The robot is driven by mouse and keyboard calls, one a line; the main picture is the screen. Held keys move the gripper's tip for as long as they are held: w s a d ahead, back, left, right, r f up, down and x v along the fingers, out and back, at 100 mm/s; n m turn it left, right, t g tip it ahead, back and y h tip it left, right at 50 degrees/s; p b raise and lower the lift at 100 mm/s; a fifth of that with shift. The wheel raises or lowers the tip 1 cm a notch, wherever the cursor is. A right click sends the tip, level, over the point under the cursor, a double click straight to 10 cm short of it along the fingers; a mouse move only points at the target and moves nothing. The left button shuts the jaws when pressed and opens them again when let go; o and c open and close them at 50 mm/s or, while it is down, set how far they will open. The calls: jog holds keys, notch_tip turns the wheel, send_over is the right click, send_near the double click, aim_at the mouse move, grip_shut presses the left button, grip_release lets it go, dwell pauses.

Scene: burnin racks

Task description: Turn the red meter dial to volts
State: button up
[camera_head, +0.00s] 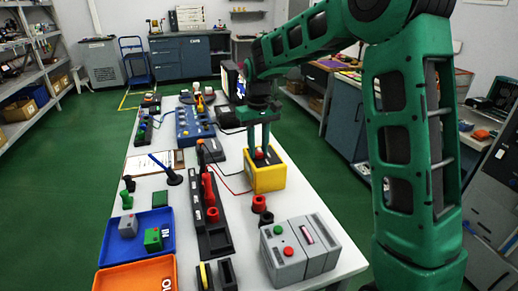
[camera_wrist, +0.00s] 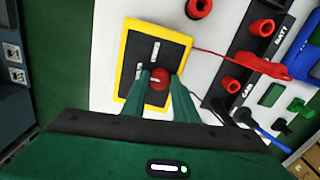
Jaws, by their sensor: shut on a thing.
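The meter is a yellow box (camera_head: 268,183) with a dark grey face, standing on the white table; it also shows in the wrist view (camera_wrist: 125,70). Its red dial (camera_head: 260,154) sits on the top face and shows as a round red knob with a pale mark in the wrist view (camera_wrist: 160,78). My gripper (camera_wrist: 158,80) points down over the meter, its two green fingers shut on the red dial, one on each side. In the head view my gripper (camera_head: 263,148) partly covers the dial. The writing around the dial is too small to read.
Red and black leads run left from the meter to a black rack (camera_head: 213,240) with red holders. A grey box (camera_head: 298,252) with red and green buttons stands in front. A blue tray (camera_head: 136,238) and an orange tray (camera_head: 135,276) lie at front left.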

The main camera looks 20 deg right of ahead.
aim_at(258, 152)
jog(key=shift+w+r, duration=0.15)
jog(key=shift+w, duration=0.05)
jog(key=o, duration=1.1)
jog(key=shift+c, duration=0.2)
jog(key=shift+s, duration=0.1)
notch_tip(258, 152, up, 11)
jog(key=shift+f, duration=0.2)
